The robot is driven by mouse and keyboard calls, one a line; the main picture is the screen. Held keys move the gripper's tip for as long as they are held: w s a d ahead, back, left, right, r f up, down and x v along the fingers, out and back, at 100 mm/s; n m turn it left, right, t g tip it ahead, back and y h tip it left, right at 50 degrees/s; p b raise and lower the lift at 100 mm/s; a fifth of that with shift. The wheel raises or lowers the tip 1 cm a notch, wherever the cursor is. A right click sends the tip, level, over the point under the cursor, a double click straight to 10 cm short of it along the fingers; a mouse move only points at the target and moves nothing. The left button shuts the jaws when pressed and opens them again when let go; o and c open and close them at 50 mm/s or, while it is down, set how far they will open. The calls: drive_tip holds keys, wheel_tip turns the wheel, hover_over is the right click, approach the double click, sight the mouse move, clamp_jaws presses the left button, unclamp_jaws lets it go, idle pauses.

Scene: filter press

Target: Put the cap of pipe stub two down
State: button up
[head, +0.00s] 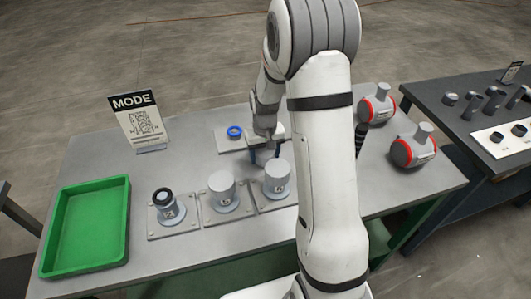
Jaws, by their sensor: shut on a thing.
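Three pipe stubs stand in a row on grey base plates. The left stub (165,208) has a bare top with a black ring, and its small label seems to end in 2. The middle stub (223,190) and the right stub (277,178) have round grey tops. My gripper (265,155) points down behind the right stub, by a light plate (230,145) that carries a blue ring (235,132). It is shut on a small grey thing, apparently the cap, mostly hidden between the dark fingers. I cannot tell whether this thing touches the plate.
A green tray (52,225) is at the table's left end, and a MODE sign (139,120) stands at the back left. Two red-rimmed grey fittings (377,103) (413,147) are on the right. A dark side table (430,95) holds several parts. My arm hides the middle right.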

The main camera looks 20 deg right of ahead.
drive_tip(key=shift+s, duration=0.1)
drive_tip(key=shift+f+b, duration=0.55)
drive_tip(key=o, duration=0.9)
drive_tip(key=shift+s, duration=0.1)
drive_tip(key=shift+a+f, duration=0.1)
drive_tip(key=shift+a, duration=0.05)
drive_tip(key=shift+s, duration=0.1)
